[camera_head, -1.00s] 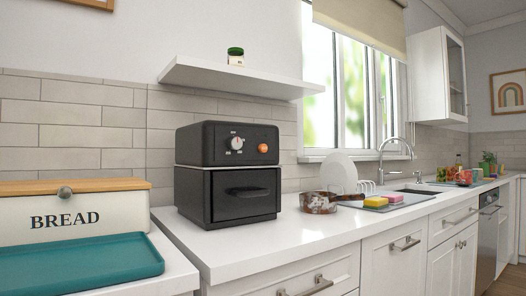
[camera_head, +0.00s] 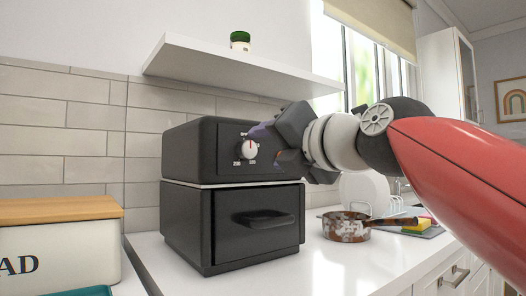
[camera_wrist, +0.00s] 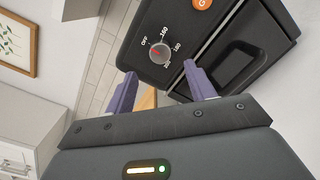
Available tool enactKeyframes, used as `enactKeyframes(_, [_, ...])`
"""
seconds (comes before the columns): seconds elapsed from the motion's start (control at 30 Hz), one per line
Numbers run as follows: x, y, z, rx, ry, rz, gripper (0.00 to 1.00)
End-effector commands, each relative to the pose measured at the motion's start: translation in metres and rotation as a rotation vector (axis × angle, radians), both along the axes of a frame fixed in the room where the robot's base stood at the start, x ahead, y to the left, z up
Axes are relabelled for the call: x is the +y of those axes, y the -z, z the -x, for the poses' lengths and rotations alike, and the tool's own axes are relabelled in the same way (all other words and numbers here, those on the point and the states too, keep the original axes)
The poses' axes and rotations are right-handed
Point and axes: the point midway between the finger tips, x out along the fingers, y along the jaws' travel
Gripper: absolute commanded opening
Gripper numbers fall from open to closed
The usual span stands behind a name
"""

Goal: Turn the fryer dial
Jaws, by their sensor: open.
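The black fryer (camera_head: 188,150) stands on the white counter, with its drawer and handle below. Its white dial (camera_head: 250,149) is on the upper front panel, with a red pointer mark and printed numbers around it. The dial also shows in the wrist view (camera_wrist: 159,53), beyond my fingertips. My gripper (camera_wrist: 165,80) is open, its two purple fingers apart, with the dial ahead between them and nothing held. In the head view my gripper (camera_head: 264,140) is just right of the dial and hides the orange button; the wrist view shows part of that button (camera_wrist: 203,3).
A bread box (camera_head: 60,240) and a teal tray (camera_head: 85,291) are at the left. A rusty pan (camera_head: 345,227), white plates (camera_head: 362,192) and a sponge (camera_head: 416,227) are to the right. A shelf (camera_head: 235,72) with a green-lidded jar (camera_head: 240,41) hangs above the fryer.

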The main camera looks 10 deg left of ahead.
Motion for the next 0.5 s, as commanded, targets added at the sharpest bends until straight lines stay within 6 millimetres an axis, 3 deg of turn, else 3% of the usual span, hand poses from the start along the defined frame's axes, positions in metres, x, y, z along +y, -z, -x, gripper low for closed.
enactKeyframes(0.23, [0.030,-0.001,-0.029,0.004,0.000,0.002,0.55])
enactKeyframes(0.5, [0.047,0.000,-0.046,0.004,0.000,0.000,0.55])
